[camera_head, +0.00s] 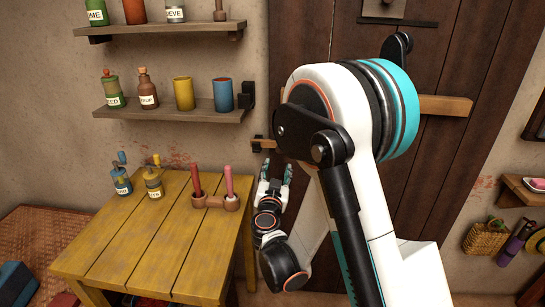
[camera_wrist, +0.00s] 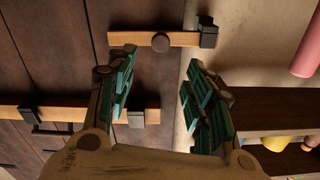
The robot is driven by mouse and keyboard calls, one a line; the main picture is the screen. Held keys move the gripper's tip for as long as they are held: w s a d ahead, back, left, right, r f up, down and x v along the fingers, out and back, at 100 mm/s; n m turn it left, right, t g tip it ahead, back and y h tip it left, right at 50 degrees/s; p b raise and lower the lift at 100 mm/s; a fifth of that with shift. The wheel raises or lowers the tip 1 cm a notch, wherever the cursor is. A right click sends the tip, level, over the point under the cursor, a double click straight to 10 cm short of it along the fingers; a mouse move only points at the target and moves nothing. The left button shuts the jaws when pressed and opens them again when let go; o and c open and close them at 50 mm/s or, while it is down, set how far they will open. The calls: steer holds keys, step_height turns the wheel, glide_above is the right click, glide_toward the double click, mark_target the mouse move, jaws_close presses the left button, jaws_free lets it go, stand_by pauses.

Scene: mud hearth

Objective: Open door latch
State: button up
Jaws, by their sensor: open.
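The dark plank door (camera_head: 410,140) stands behind my arm in the head view and fills the left of the wrist view (camera_wrist: 50,65). A short wooden latch bar (camera_wrist: 135,39) with a round knob (camera_wrist: 160,43) crosses the door's edge. Its end meets a black bracket (camera_wrist: 208,34) on the wall. In the head view the bar (camera_head: 262,145) shows at the door's left edge, partly hidden. My gripper (camera_head: 275,168) is open and empty in front of it. In the wrist view my fingertips (camera_wrist: 160,56) lie either side of the knob. I cannot tell their distance from it.
A longer wooden bar (camera_head: 447,105) crosses the door higher up. A shelf (camera_head: 165,108) with bottles and cups hangs above.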

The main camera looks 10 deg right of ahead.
mark_target(280, 150)
steer(key=b+x, duration=0.3)
steer(key=x, duration=0.9)
steer(key=shift+w+f, duration=0.2)
steer(key=shift+w, duration=0.05)
steer(key=shift+w+d+r, duration=0.1)
steer(key=shift+w+d, duration=0.15)
steer(key=shift+w, duration=0.35)
jaws_close()
